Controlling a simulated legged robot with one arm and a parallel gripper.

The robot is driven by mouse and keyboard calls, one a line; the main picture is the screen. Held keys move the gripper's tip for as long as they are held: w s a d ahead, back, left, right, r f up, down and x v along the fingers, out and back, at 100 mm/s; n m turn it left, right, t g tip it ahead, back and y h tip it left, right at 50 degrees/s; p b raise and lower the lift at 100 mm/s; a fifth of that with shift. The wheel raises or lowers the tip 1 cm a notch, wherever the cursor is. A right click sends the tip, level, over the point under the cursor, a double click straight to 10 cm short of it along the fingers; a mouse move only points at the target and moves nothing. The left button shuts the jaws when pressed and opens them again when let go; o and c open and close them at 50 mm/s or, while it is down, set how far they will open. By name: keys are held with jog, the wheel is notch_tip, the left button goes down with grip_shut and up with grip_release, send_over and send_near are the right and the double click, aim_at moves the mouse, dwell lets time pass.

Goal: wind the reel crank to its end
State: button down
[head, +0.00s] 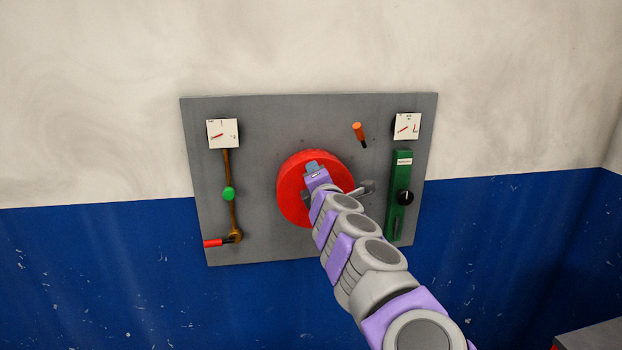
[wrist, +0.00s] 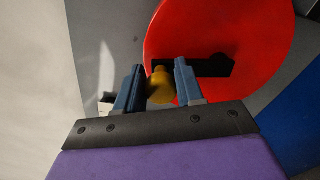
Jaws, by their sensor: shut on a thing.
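The reel is a big red disc (head: 293,200) on the grey wall panel; it also fills the upper right of the wrist view (wrist: 260,40). A dark crank arm (wrist: 212,66) lies across its face in the wrist view, with a yellow knob (wrist: 160,88) at its end. My gripper (head: 313,167) is at the upper part of the disc. In the wrist view my gripper (wrist: 159,80) has its two blue-grey fingers on either side of the yellow knob, shut on it. In the head view my arm hides the crank knob and the disc's lower right.
The grey panel (head: 265,120) also carries two white gauges (head: 222,133) (head: 407,126), an orange-tipped stick (head: 358,133), a rod with a green knob (head: 229,193), a red handle (head: 215,242) and a green plate (head: 400,180) with a black knob. A grey fitting (head: 366,188) sits right of my arm.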

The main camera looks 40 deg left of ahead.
jog(key=shift+w+d+f+m, duration=0.4)
jog(key=shift+w+m, duration=0.1)
jog(key=shift+m, duration=0.2)
dwell(0.4)
jog(key=shift+f, duration=0.1)
dwell(1.6)
jog(key=c, duration=1.1)
grip_release()
jog(key=o, duration=0.3)
jog(key=shift+w+d+r, duration=0.15)
jog(key=shift+w+r, duration=0.05)
jog(key=shift+s+r, duration=0.1)
jog(key=shift+s, duration=0.05)
jog(key=shift+b+v, duration=1)
jog(key=shift+v, duration=7.55)
